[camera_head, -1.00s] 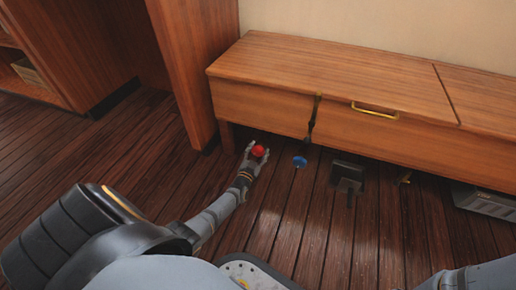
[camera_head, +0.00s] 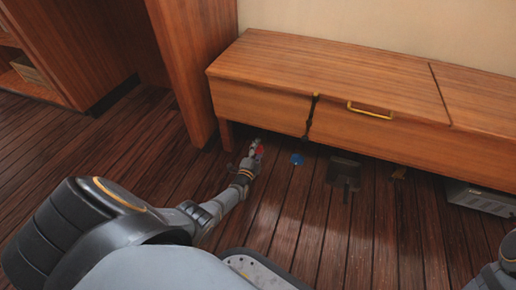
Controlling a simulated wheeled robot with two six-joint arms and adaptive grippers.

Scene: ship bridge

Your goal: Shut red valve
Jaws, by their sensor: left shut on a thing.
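The red valve (camera_head: 260,149) is a small red knob low in front of the wooden bench, near its left leg. My left gripper (camera_head: 255,151) is at the red valve and shut on it; its fingers hide part of the knob. A blue valve (camera_head: 297,159) stands a little to the right of it, apart from the gripper. My right arm (camera_head: 500,272) shows only in part at the lower right corner, and its gripper is out of the picture.
The wooden bench (camera_head: 330,75) with a yellow handle (camera_head: 371,111) overhangs the valves. A dark pedal-like fixture (camera_head: 343,172) and a grey box (camera_head: 480,198) are to the right. A wooden panel (camera_head: 185,70) stands at left. The plank floor (camera_head: 120,150) at left is clear.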

